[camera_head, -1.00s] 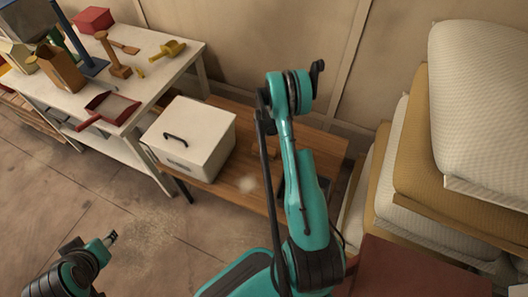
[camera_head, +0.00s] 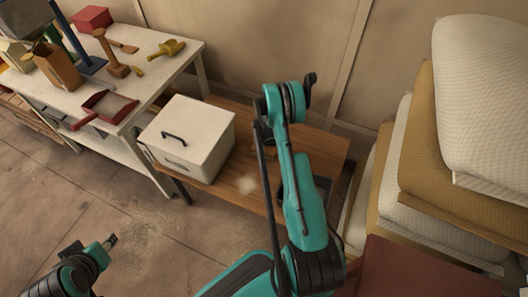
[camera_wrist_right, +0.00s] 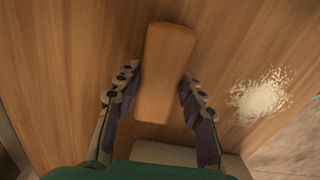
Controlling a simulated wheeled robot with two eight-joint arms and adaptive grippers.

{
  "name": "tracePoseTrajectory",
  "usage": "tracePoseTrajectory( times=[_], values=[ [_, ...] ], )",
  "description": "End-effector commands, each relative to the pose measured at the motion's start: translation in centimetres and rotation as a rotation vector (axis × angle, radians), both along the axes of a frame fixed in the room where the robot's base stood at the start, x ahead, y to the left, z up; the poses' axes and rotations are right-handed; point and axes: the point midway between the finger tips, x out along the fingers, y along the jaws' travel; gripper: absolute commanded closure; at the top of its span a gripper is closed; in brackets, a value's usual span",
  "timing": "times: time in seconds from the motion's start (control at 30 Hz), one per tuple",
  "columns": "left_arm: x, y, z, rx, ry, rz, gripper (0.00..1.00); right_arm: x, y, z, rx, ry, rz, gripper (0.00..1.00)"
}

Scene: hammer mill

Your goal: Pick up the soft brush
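The soft brush shows in the right wrist view as a plain wooden block (camera_wrist_right: 166,70), lying lengthwise on a wooden surface. I cannot see its bristles. My right gripper (camera_wrist_right: 161,80) has one finger on each side of the block, spread about its width. The fingertips are very close to its sides; I cannot tell whether they touch.
A low wooden bench (camera_head: 232,196) carries a white lidded box (camera_head: 203,137) and a pale powder patch (camera_head: 246,185), also in the wrist view (camera_wrist_right: 259,97). A white table (camera_head: 150,83) with a red dustpan (camera_head: 106,106) stands left. Stacked sacks (camera_head: 430,150) crowd the right.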

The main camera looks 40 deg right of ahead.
Motion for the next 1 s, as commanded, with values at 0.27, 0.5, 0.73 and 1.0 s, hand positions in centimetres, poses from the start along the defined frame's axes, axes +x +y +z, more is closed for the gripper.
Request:
tracePoseTrajectory(
  times=[0.27,0.5,0.73,1.0],
  values=[
    [0.0,0.0,0.0,0.0,0.0,0.0,0.6,0.0,0.0,0.0,0.0,0.0,0.0,0.93],
    [0.0,0.0,0.3,0.0,0.0,0.0,0.6,0.0,0.0,0.7,0.0,0.0,0.0,0.93],
    [0.0,0.0,1.8,0.0,0.0,0.0,0.6,0.0,0.0,4.3,0.0,0.0,0.0,0.93],
    [0.0,0.0,2.4,0.0,0.0,0.0,0.6,-4.7,3.8,7.8,0.0,0.0,0.001,0.93]
  ],
)
